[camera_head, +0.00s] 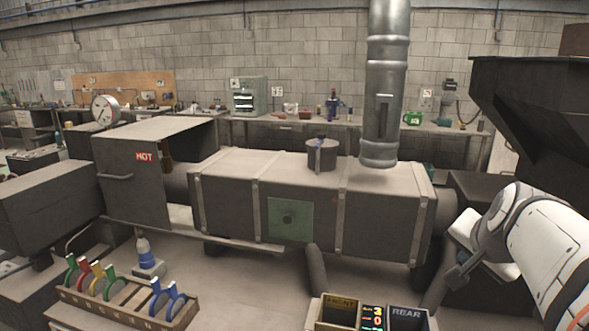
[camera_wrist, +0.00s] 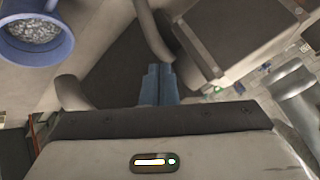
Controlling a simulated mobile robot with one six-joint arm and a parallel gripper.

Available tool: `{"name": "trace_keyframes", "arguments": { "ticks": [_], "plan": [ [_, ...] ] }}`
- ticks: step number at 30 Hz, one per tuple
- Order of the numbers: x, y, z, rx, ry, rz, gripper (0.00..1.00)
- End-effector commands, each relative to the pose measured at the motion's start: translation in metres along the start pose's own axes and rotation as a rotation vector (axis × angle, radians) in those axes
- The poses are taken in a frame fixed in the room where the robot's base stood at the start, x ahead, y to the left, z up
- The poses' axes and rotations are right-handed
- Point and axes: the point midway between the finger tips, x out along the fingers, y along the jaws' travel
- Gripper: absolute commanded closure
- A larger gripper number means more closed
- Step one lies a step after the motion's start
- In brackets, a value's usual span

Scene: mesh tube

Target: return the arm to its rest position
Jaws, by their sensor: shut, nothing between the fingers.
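My arm (camera_head: 545,250) enters the head view from the right edge, its white links folded beside the dark machine. My gripper (camera_head: 458,275) points left and down at the machine's right end, apart from the bins in the picture. In the wrist view my gripper's two bluish fingers (camera_wrist: 160,84) lie side by side, shut, with nothing between them. They show against a dark surface and do not seem to hold or carry anything.
A long dark machine (camera_head: 225,205) with a metal pipe (camera_head: 386,90) fills the middle. A dark hopper (camera_head: 540,95) overhangs at upper right. Bins marked REAR (camera_head: 405,318) and a rack of coloured rings (camera_head: 110,300) stand in front. The wrist view shows a blue container (camera_wrist: 62,45) of grey grains.

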Motion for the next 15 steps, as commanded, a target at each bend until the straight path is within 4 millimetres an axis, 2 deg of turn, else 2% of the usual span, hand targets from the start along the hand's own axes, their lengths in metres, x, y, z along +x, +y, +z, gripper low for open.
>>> {"name": "trace_keyframes", "arguments": {
  "ticks": [1, 4, 7, 9, 12, 15],
  "plan": [
    [0.008, -0.015, 0.029, -0.078, -0.063, -0.018, 1.0],
    [0.018, -0.029, 0.087, -0.237, -0.176, -0.037, 1.0],
    [0.019, -0.026, 0.145, -0.435, -0.289, -0.038, 1.0],
    [0.017, -0.016, 0.18, -0.578, -0.361, -0.028, 1.0],
    [0.012, 0.004, 0.214, -0.747, -0.441, -0.007, 1.0],
    [0.007, 0.017, 0.234, -0.863, -0.49, 0.008, 1.0]
  ]
}}
